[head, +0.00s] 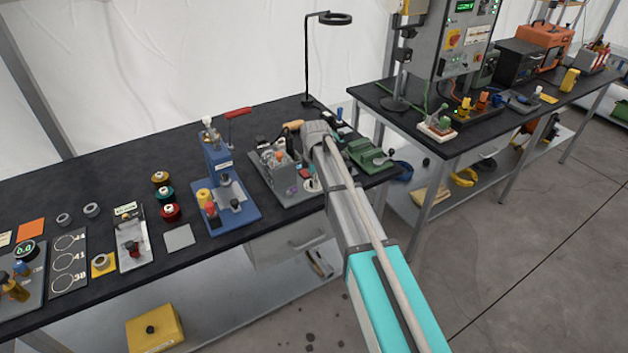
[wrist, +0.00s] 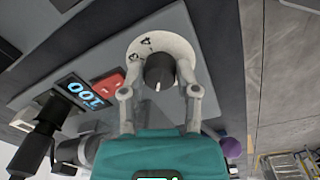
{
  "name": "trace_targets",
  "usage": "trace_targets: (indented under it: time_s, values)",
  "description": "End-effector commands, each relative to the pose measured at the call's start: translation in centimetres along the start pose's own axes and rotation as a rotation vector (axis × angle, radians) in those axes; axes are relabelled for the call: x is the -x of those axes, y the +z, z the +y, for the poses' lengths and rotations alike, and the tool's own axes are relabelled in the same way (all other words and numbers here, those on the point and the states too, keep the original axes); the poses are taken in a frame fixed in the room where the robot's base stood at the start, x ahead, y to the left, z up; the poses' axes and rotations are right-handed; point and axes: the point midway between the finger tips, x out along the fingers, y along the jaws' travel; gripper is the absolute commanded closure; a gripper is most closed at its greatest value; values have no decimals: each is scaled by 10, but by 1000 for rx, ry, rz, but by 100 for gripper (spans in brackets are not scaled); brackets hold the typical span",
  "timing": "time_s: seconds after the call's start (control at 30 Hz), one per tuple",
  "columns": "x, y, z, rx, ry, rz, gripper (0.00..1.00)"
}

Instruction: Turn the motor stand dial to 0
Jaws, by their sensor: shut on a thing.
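The motor stand (head: 285,188) is a grey plate with a motor on the dark bench. Its dial is a black round knob (wrist: 159,70) on a white disc (wrist: 150,42) with dark marks. A white pointer line on the knob points toward the bottom of the wrist view. My gripper (wrist: 160,77) is shut on the knob, one finger on each side. A blue display (wrist: 80,91) beside it, upside down in the wrist view, appears to read 100. In the head view my arm hides the fingers; part of the white disc (head: 311,185) shows.
A red switch (wrist: 108,85) sits between display and dial. A purple knob (wrist: 231,147) lies right of my gripper. A blue press (head: 228,190) stands left of the motor stand, a green device (head: 370,156) right. A lamp (head: 308,60) rises behind.

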Motion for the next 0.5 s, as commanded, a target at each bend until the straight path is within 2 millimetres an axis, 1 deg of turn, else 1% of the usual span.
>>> trace_targets:
  time_s: [0.03,0.5]
  values:
    - [0,-3,-4,45,-9,8,100]
    - [0,-3,-4,462,-7,26,100]
